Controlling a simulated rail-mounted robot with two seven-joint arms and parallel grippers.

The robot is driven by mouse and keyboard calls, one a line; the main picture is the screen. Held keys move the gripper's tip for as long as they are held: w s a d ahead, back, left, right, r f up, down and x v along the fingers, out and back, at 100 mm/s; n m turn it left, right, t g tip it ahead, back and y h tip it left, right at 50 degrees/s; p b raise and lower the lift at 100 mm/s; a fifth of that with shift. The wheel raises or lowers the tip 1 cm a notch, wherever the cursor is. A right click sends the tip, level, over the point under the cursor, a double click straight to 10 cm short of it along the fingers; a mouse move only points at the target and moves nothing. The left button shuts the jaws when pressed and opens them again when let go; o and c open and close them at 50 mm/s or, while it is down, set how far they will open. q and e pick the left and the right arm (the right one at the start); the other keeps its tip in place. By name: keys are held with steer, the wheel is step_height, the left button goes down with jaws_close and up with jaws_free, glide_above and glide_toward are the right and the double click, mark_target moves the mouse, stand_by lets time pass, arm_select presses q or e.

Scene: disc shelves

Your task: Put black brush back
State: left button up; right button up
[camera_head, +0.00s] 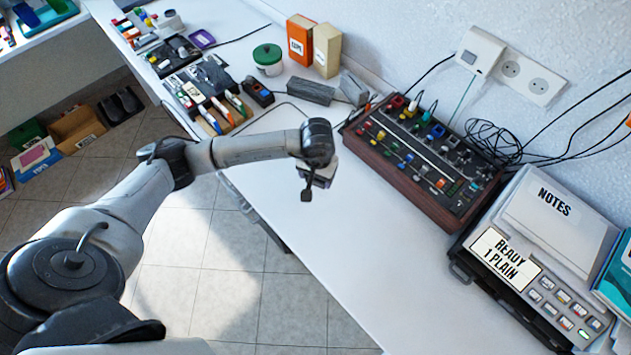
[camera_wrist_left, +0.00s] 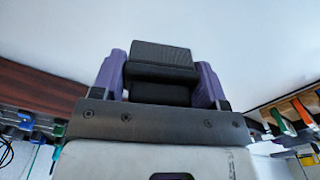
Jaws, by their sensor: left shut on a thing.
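My left gripper (camera_head: 312,180) hangs over the white table near its front edge, left of the wood-sided mixer. In the left wrist view, its two purple fingers (camera_wrist_left: 160,82) are shut on the black brush (camera_wrist_left: 160,52), a dark block with a ribbed grey face and a black body. In the head view the brush is mostly hidden by the gripper, and I cannot make out its shape there. My right gripper is not in view.
The mixer (camera_head: 425,165) stands right of my left gripper. Behind are a grey block (camera_head: 305,91), an orange box (camera_head: 299,40), a cream box (camera_head: 327,50) and a green-lidded jar (camera_head: 267,59). A tool rack (camera_head: 208,98) is at left. The front table strip (camera_head: 300,245) is clear.

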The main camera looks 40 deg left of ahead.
mark_target(316, 182)
arm_select(q)
steer(key=shift+a+f, duration=0.2)
steer(key=shift+a, duration=0.05)
steer(key=shift+f+b, duration=0.45)
steer(key=shift+f, duration=1.5)
steer(key=shift+f, duration=0.15)
steer(key=o, duration=0.9)
